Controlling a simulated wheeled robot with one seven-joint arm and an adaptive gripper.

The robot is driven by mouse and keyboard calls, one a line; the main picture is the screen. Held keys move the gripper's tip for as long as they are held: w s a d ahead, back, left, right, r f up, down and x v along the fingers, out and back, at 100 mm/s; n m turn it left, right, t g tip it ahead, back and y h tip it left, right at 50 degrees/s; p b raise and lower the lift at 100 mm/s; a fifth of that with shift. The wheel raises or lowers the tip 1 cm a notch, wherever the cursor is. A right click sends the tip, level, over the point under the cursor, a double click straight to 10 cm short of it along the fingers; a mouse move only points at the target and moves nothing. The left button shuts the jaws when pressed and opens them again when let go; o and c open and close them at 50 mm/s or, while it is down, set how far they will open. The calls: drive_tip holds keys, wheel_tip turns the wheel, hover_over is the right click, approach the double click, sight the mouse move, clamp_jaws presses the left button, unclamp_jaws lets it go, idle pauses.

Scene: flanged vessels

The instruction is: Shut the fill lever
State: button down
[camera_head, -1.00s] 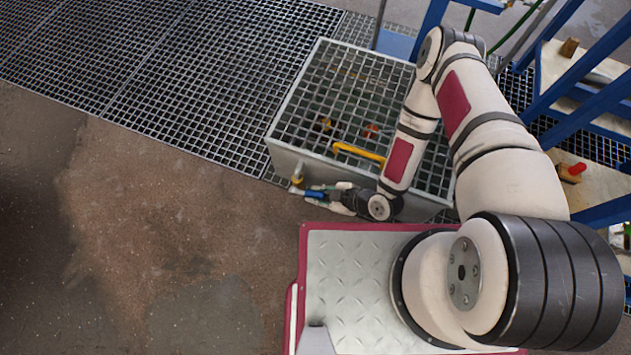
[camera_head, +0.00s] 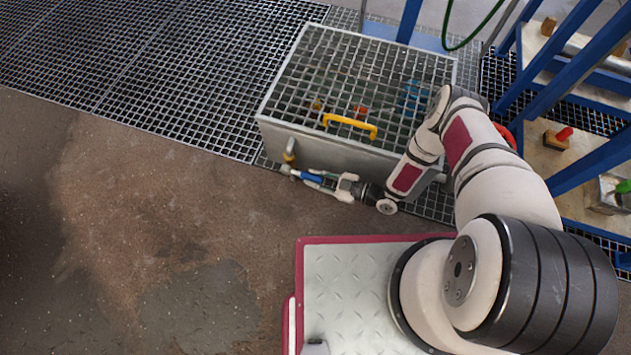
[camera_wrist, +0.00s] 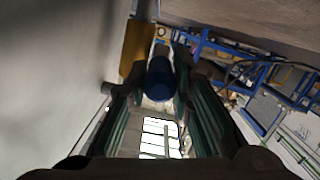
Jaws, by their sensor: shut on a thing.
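The fill lever (camera_head: 306,177) has a blue grip and sits low at the left front corner of a grey tank. Its blue end also shows in the wrist view (camera_wrist: 160,79), between the fingers. My gripper (camera_head: 318,180) is shut on the lever's blue grip. The lever points out along the tank's front face, towards the right in the head view. A brass valve body (camera_head: 289,152) is on the tank wall beside the lever; a yellowish part (camera_wrist: 137,48) shows behind the grip in the wrist view.
The grey tank (camera_head: 330,151) has a grating lid with a yellow handle (camera_head: 350,126). Blue frames (camera_head: 575,75) and shelves stand at the right. The brown floor (camera_head: 150,220) to the left is clear.

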drive_tip(key=shift+f, duration=0.25)
drive_tip(key=c, duration=1.4)
unclamp_jaws()
drive_tip(key=shift+r, duration=0.1)
drive_tip(key=shift+s+d, duration=0.1)
drive_tip(key=shift+d, duration=0.35)
drive_tip(key=v, duration=1.1)
drive_tip(key=shift+s, duration=0.15)
